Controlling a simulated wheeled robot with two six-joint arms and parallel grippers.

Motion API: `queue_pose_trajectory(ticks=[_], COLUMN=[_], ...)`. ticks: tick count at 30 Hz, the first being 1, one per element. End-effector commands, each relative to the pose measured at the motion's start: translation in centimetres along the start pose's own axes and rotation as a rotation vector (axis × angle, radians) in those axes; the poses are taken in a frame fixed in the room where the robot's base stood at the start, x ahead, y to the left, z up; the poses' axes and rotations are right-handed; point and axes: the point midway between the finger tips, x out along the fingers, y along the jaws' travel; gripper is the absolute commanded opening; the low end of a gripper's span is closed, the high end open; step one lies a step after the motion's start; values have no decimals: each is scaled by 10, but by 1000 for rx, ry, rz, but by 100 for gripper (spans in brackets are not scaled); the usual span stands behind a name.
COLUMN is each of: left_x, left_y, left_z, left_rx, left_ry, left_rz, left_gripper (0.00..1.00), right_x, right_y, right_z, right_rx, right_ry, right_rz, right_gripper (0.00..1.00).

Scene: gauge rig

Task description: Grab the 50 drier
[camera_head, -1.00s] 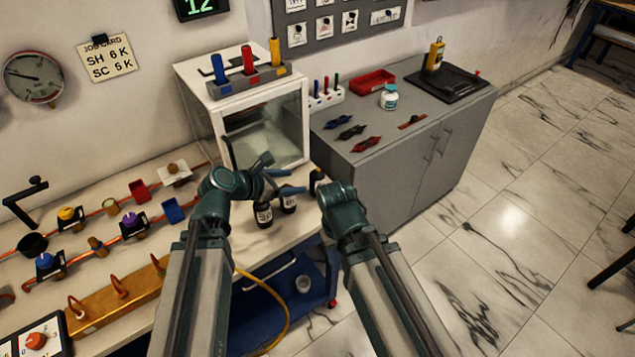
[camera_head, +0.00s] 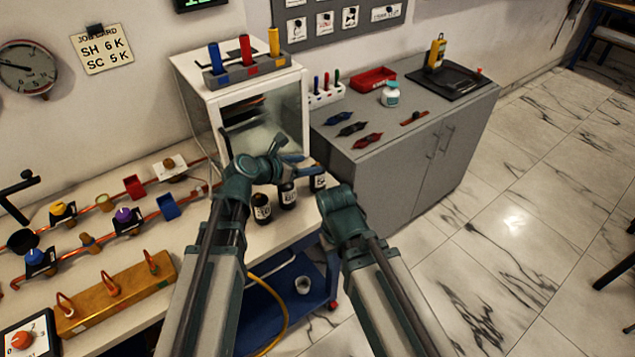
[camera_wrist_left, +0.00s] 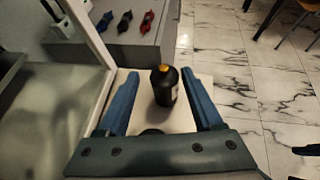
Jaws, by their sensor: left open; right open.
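Three dark bottles stand in a row at the bench's right end: a left one (camera_head: 262,208), a middle one (camera_head: 288,196) and a right one (camera_head: 318,180). Their pale labels are too small to read surely, so I cannot tell which is the 50 drier. My left gripper (camera_head: 292,170) is open above the bottles. In the left wrist view a dark bottle with an orange cap (camera_wrist_left: 164,86) stands upright ahead, between the open blue fingers in the picture, not gripped. My right gripper (camera_head: 341,205) is low beside the bench; its fingers are hidden behind its wrist.
A white glass-fronted cabinet (camera_head: 190,85) stands just behind the bottles. A grey cabinet (camera_head: 390,175) with clips, a red tray (camera_head: 375,78) and a white jar (camera_head: 390,95) is to the right. A gold block (camera_head: 115,297) and copper pipework occupy the left bench.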

Motion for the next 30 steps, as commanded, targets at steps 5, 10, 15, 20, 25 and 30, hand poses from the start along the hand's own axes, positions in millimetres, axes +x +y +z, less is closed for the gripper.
queue_pose_trajectory(ticks=[5, 10, 15, 20, 25, 30], left_x=[2, 18, 44, 54, 52, 52], left_y=[0, -2, -4, -4, -5, -5], left_z=[0, -4, -6, -4, -4, -4], left_rx=[0, 1, 2, 0, 0, 0], left_ry=[0, 0, 0, 0, 0, 0], left_rz=[0, -2, -2, 0, 0, 0], left_gripper=[67, 67, 67, 67, 67, 37], right_x=[1, 12, 26, 29, 28, 28], right_y=[0, -1, -3, -3, -3, -3], right_z=[0, -1, -2, -2, -2, -2], right_rx=[0, 0, 0, 0, 0, 0], right_ry=[0, 0, 0, 0, 0, 0], right_rz=[0, 0, 0, 0, 0, 0], right_gripper=[50, 50, 50, 50, 50, 50])
